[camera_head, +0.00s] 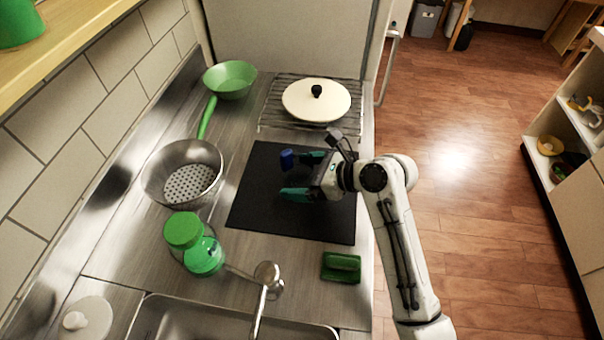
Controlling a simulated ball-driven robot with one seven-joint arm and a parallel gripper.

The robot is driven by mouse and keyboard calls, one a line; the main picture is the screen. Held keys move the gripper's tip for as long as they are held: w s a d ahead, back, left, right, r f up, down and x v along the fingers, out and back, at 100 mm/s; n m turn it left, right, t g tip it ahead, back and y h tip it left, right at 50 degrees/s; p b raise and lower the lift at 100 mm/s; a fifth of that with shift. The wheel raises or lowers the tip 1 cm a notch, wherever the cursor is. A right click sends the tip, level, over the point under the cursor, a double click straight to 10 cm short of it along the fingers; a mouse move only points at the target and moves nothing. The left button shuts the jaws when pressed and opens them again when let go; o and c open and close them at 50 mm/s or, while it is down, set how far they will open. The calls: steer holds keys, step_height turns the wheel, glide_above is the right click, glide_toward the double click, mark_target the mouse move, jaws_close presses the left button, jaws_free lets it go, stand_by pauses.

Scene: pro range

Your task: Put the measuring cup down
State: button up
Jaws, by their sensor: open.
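A small dark blue object (287,159), which looks like the measuring cup, is at the upper left part of the black mat (262,215). My gripper (291,177) is over the mat with its teal fingers spread apart and pointing left. The blue object is close to the tip of the upper finger, outside or at the edge of the gap. I cannot tell whether they touch, or whether the cup rests fully on the mat. Nothing clear shows between the fingers.
A metal strainer (187,185) and a green-lidded jar (184,230) stand left of the mat. A green sponge (341,267) and tap (267,275) are in front, beside the sink (190,318).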

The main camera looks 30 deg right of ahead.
steer(key=v, duration=1.2)
stand_by(0.5)
